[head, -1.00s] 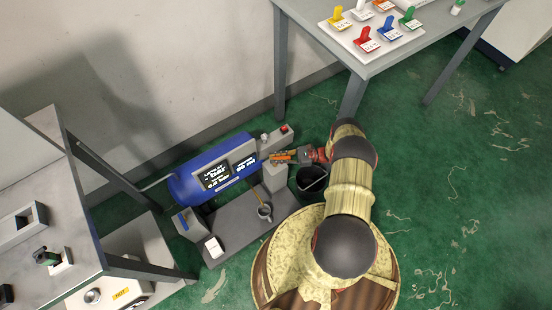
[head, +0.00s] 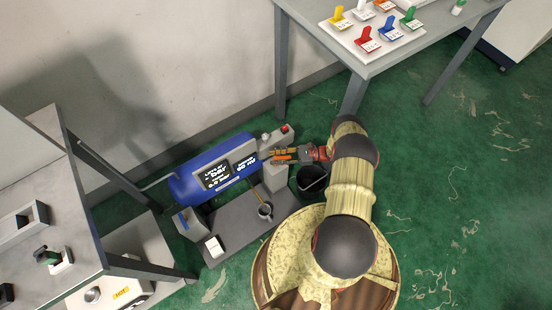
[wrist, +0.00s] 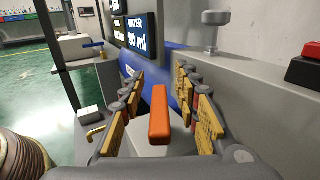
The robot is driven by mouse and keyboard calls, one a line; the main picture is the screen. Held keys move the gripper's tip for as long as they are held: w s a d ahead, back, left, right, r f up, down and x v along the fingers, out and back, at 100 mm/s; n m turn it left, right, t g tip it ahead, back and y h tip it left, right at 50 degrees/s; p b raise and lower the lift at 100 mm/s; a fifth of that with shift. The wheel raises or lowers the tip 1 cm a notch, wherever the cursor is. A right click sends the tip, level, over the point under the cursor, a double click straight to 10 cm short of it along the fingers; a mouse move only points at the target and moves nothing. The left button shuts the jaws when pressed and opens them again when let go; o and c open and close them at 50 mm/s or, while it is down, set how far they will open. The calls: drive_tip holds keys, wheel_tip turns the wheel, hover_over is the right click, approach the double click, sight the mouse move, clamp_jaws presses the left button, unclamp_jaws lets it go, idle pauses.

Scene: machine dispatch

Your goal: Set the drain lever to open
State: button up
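An orange lever (wrist: 159,115) stands on a pale block at the right end of the blue tank; I take it to be the drain lever. It shows small in the head view (head: 284,158), partly hidden by my gripper. My gripper (wrist: 160,92) is open, with one yellow-padded finger on each side of the lever and visible gaps to both. In the head view my gripper (head: 284,152) reaches leftward to the tank's right end. The blue tank (head: 183,190) has dark displays on its front.
A red button (wrist: 305,70) on a grey housing is close on the right, with a grey knob (wrist: 214,35) behind. A black bucket (head: 312,182) stands under my arm. A small cup (head: 265,211) sits on the grey base. Tables stand on both sides.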

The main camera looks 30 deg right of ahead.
sight(276, 158)
wheel_tip(276, 158, up, 9)
idle(0.5)
drive_tip(key=shift+c, duration=0.6)
